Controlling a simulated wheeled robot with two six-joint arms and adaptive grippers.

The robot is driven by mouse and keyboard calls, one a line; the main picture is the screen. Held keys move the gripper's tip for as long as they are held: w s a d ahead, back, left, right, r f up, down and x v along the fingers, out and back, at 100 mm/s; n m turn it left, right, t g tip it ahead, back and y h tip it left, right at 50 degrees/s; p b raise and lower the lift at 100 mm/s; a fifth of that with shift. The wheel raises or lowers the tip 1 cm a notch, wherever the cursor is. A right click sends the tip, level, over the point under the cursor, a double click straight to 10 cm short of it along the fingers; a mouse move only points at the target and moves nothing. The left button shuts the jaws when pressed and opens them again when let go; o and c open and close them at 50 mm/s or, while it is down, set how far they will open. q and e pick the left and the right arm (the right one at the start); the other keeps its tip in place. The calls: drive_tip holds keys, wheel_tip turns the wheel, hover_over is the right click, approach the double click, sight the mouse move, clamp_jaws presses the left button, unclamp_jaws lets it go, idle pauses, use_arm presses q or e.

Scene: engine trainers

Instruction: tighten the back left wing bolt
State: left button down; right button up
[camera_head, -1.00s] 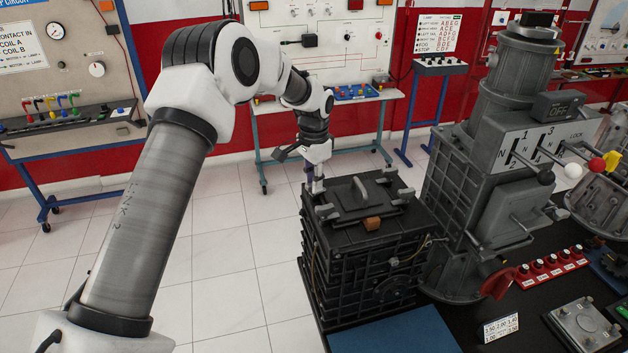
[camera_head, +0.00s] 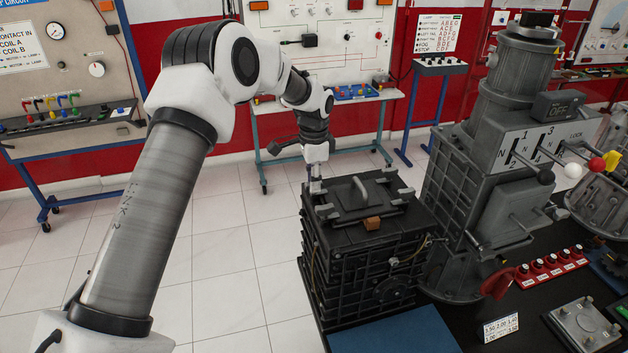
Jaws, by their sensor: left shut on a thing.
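A dark ribbed box (camera_head: 345,250) carries a lid (camera_head: 352,201) with a raised handle (camera_head: 360,188) and grey wing bolts near its corners. My left gripper (camera_head: 315,184) points down at the back left corner of the lid. It is shut on the back left wing bolt, which is mostly hidden by the fingers. The back right wing bolt (camera_head: 382,174), the front right wing bolt (camera_head: 405,193) and the front left wing bolt (camera_head: 326,210) stand clear of the gripper. My right gripper is not in view.
A tall grey gearbox trainer (camera_head: 490,180) with levers stands close on the right of the box. A small orange-brown block (camera_head: 372,223) sits at the lid's front edge. A blue mat (camera_head: 395,333) lies in front. Tiled floor is open to the left.

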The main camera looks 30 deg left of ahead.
use_arm(q)
drive_tip(key=c, duration=1.1)
unclamp_jaws()
drive_tip(key=shift+s+f, duration=0.1)
drive_tip(key=shift+f, duration=0.1)
drive_tip(key=shift+r, duration=0.1)
drive_tip(key=shift+r, duration=0.25)
wheel_tip(320, 180, up, 11)
drive_tip(key=shift+r, duration=0.2)
